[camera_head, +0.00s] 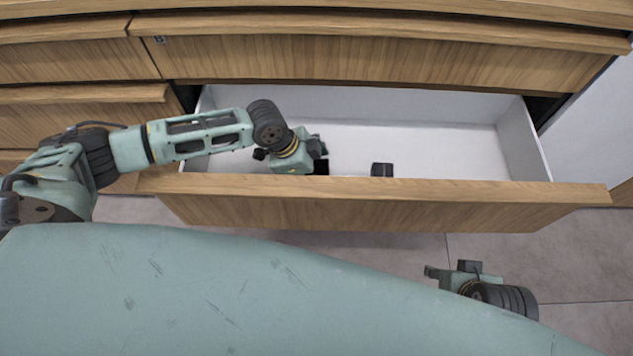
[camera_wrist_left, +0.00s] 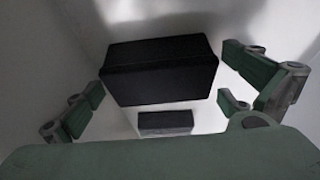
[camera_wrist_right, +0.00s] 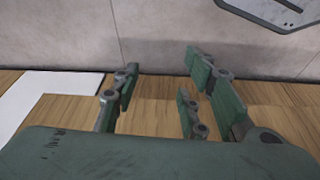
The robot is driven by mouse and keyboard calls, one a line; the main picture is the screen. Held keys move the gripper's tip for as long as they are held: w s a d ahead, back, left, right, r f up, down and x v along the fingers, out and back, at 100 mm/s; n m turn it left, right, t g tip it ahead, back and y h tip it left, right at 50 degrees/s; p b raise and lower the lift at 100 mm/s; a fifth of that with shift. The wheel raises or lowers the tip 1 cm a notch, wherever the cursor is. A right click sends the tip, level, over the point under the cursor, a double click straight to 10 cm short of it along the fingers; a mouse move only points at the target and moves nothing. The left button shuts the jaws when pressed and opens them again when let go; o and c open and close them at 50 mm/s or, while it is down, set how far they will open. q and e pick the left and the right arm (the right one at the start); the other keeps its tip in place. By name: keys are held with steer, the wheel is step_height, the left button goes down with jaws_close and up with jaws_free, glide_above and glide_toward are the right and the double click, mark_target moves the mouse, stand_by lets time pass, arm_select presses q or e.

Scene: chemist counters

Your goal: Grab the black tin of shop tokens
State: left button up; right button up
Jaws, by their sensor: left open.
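A black box-shaped tin (camera_wrist_left: 160,70) lies in the open drawer (camera_head: 400,188). It fills the middle of the left wrist view, between the spread fingers of my left gripper (camera_wrist_left: 160,92), with gaps on both sides. In the head view the tin (camera_head: 321,168) is mostly hidden under my left gripper (camera_head: 292,157), which is open inside the drawer near its front wall. A smaller-looking dark box (camera_head: 382,170) lies to the right and also shows in the left wrist view (camera_wrist_left: 165,122). No labels are readable. My right gripper (camera_head: 455,272) is open and empty outside the drawer.
The drawer's white floor (camera_head: 440,150) is clear on the right. Closed wooden drawers (camera_head: 380,62) stand above and to the left. The drawer's front panel lies between the two grippers. Tiled floor (camera_head: 400,250) shows below it.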

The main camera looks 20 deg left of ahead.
arm_select(q)
steer(key=shift+d+f, duration=0.25)
steer(key=shift+f, duration=0.3)
steer(key=c, duration=1.3)
steer(key=shift+w, duration=0.1)
steer(key=shift+c, duration=0.8)
steer(key=shift+r, duration=0.2)
